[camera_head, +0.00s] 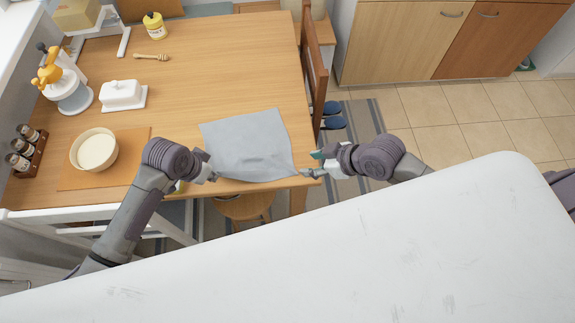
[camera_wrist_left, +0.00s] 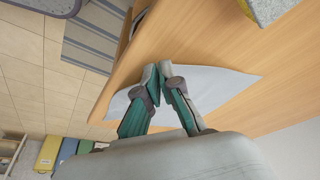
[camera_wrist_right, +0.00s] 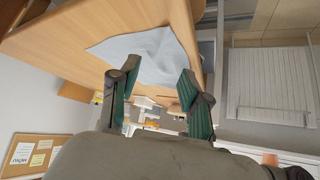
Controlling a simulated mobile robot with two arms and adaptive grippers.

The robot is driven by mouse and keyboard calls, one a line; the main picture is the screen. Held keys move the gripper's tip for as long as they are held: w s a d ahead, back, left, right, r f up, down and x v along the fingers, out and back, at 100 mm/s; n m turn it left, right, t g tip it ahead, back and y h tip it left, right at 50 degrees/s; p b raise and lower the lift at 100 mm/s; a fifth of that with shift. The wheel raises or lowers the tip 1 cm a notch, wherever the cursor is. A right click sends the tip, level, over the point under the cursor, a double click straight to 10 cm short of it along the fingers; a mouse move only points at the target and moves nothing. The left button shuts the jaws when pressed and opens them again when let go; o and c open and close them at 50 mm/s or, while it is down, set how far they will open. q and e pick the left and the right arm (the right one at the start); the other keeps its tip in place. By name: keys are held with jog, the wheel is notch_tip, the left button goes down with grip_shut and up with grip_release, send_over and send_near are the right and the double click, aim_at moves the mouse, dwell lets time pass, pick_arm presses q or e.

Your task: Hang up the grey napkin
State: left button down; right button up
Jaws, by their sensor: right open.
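The grey napkin (camera_head: 248,143) lies mostly flat on the front right part of the wooden table, with its near edge at the table's front edge. My left gripper (camera_head: 212,176) is at the napkin's front left corner; in the left wrist view its fingertips (camera_wrist_left: 157,72) meet at the cloth and appear closed on it. My right gripper (camera_head: 308,172) is beside the napkin's front right corner, at the table edge. In the right wrist view its fingers (camera_wrist_right: 160,85) are wide apart, with the napkin (camera_wrist_right: 150,56) beyond and between them. Contact there cannot be told.
The wooden table (camera_head: 215,60) holds a white butter dish (camera_head: 123,95), a bowl (camera_head: 94,150) on an orange mat, a juicer (camera_head: 66,88) and a honey dipper (camera_head: 150,57). A chair (camera_head: 314,65) stands at the right edge, a stool (camera_head: 243,207) below the front edge.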

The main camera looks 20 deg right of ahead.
send_near(284, 169)
jog(key=x, duration=0.5)
jog(key=shift+w+a+r, duration=0.1)
jog(key=shift+w+r, duration=0.1)
jog(key=shift+r, duration=0.1)
jog(key=shift+f, duration=0.1)
jog(key=shift+x, duration=1.2)
jog(key=shift+s+f, duration=0.1)
jog(key=shift+s, duration=0.05)
grip_shut()
jog(key=shift+s+f, duration=0.1)
jog(key=shift+s, duration=0.05)
dwell(0.8)
jog(key=shift+w+r, duration=0.15)
jog(key=shift+r, duration=1.25)
jog(key=shift+w+r, duration=0.15)
jog(key=shift+r, duration=1.2)
